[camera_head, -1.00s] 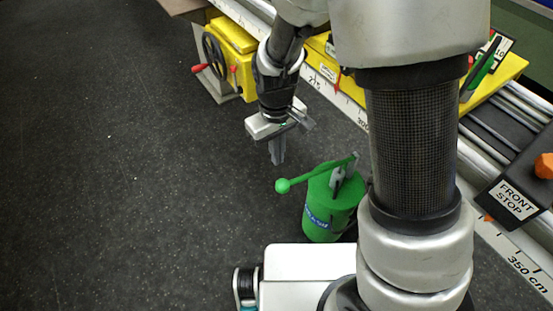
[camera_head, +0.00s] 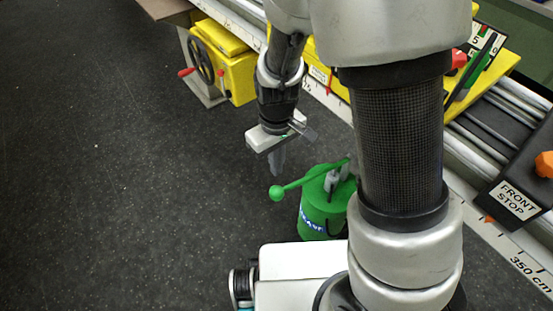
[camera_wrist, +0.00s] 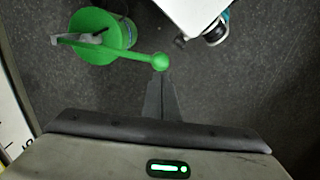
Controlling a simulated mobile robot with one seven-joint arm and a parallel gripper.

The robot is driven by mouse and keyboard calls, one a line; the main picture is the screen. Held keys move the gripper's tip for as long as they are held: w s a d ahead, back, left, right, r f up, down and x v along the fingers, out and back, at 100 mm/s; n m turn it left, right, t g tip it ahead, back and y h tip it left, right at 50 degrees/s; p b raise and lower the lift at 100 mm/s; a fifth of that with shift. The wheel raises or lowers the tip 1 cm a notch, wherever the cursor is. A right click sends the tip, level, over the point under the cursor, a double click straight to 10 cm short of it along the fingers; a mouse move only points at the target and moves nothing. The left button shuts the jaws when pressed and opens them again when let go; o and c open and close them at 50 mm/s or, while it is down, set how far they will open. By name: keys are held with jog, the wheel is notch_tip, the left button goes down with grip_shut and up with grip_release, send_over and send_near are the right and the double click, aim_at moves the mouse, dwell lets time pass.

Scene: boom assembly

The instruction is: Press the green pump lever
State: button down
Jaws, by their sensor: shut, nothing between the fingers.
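The green pump (camera_head: 322,214) stands on the dark floor, with a blue label on its side. Its green lever (camera_head: 300,182) slants down to the left and ends in a round knob (camera_head: 277,193). My gripper (camera_head: 277,170) is shut and empty, pointing down just above and behind the knob in the head view. In the wrist view the pump (camera_wrist: 99,37) is at the upper left and the lever knob (camera_wrist: 161,62) is just beyond my fingertips (camera_wrist: 161,76). I cannot tell whether they touch.
A yellow machine with a handwheel (camera_head: 203,54) stands behind at the left. A rail with a centimetre scale and a black front stop (camera_head: 515,200) runs along the right. The floor left of the pump is clear.

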aim_at(276, 189)
notch_tip(276, 189, down, 8)
jog(key=shift+f+b, duration=0.15)
jog(key=shift+b, duration=1.05)
